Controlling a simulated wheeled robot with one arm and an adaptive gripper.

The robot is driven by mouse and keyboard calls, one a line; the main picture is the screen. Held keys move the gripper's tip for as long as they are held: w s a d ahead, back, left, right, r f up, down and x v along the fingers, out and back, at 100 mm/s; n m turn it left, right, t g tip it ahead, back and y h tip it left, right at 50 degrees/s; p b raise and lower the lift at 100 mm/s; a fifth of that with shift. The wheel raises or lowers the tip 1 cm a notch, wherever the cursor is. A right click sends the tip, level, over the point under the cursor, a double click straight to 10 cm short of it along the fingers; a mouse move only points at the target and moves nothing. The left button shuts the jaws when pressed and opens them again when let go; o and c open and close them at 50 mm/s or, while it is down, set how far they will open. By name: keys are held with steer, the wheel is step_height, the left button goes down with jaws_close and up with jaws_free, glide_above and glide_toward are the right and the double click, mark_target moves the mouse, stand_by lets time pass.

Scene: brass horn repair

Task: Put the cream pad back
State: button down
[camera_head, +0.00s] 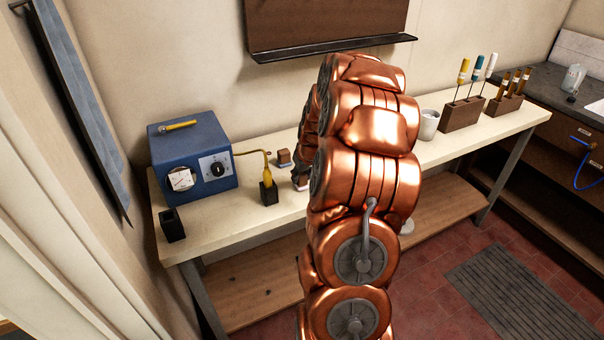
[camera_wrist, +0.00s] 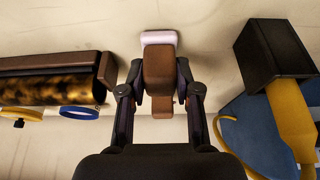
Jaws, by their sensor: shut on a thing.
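My gripper (camera_wrist: 161,72) is shut on a brown block with a pale, lavender-looking pad (camera_wrist: 158,37) at its far end. In the head view my gripper (camera_head: 299,174) is low over the bench, and the pale end of the held pad (camera_head: 300,186) shows under it. I cannot tell whether it touches the bench top. A similar brown block with a pale base (camera_head: 284,158) stands on the bench just behind. Part of a brown block (camera_wrist: 165,106) also shows between my fingers in the wrist view. The held pad's true colour is hard to judge.
The pale bench (camera_head: 238,228) carries a blue soldering station (camera_head: 192,155), a yellow iron in a black holder (camera_head: 268,190) and a black cup (camera_head: 172,224). A brown rest with a mottled cylinder (camera_wrist: 55,85) lies beside my gripper. My arm hides the bench's middle.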

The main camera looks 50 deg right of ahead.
steer(key=shift+f, duration=0.2)
steer(key=c, duration=0.8)
jaws_free()
steer(key=shift+r, duration=0.1)
steer(key=b+v, duration=0.3)
steer(key=v, duration=0.9)
steer(key=shift+a+r, duration=0.1)
steer(key=shift+r, duration=0.05)
steer(key=s+a+n+g+y, duration=0.1)
steer(key=s+a, duration=0.2)
steer(key=a, duration=0.9)
steer(key=s+a+n+g+y, duration=0.15)
steer(key=s+a, duration=0.25)
steer(key=a, duration=0.8)
steer(key=s+a+f+g, duration=0.1)
steer(key=s+a, duration=0.2)
steer(key=s, duration=0.3)
steer(key=s+a+n+g, duration=0.1)
steer(key=s+a, duration=0.3)
steer(key=s, duration=0.2)
steer(key=s+a+f+g+h, duration=0.1)
steer(key=s+a, duration=0.3)
steer(key=s, duration=0.2)
steer(key=shift+s+a+f+g, duration=0.15)
steer(key=shift+a+f+g, duration=0.1)
steer(key=shift+f+g, duration=0.1)
